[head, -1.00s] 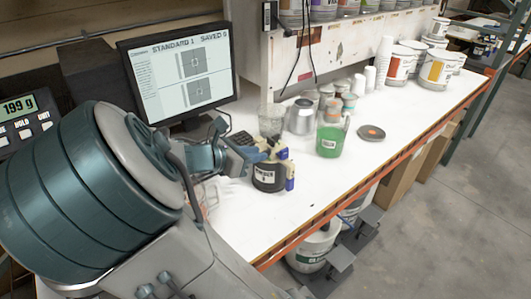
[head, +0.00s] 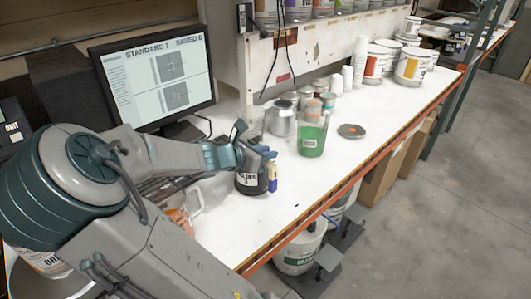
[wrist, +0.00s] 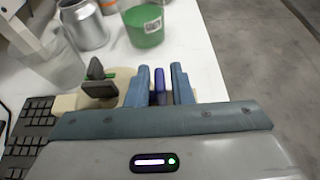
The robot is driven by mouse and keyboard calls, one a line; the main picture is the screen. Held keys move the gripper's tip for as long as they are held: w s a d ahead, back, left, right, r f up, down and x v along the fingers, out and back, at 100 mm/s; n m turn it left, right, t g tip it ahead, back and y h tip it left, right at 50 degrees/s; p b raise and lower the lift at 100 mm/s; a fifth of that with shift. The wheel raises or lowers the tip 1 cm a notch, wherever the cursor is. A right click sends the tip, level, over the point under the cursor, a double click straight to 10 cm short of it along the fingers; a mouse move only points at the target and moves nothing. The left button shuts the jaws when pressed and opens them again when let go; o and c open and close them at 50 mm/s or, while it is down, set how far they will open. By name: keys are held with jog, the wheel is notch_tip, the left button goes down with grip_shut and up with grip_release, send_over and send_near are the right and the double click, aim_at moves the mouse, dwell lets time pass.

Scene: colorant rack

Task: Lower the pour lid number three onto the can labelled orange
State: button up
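My gripper (head: 252,156) is low over the bench at a dark can (head: 250,184) with a pale printed label, too small to read for certain. A blue upright piece (head: 272,177) stands at the can's right side. In the wrist view, my gripper's two blue-grey fingers (wrist: 160,85) have a purple-blue upright piece (wrist: 159,84) between them. Narrow gaps show beside it, so a firm hold is not clear. A cream lid-like part (wrist: 72,103) with a black lever (wrist: 97,80) extends left of the fingers. No lid number is readable, and its contact with the can is hidden.
A green container (head: 312,140), a metal pot (head: 281,118) and a dark disc (head: 351,131) stand beyond the can. A keyboard (wrist: 30,125) and clear cup (wrist: 55,72) lie left. The monitor (head: 155,82) is behind my arm. The bench's orange front edge (head: 330,200) is close.

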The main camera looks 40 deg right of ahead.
grip_shut()
jog(key=shift+r+p, duration=0.5)
jog(key=shift+p, duration=0.15)
jog(key=shift+f, duration=0.2)
dwell(0.3)
jog(key=shift+f+b, duration=0.3)
jog(key=shift+b, duration=0.05)
jog(key=shift+o, duration=1.5)
grip_release()
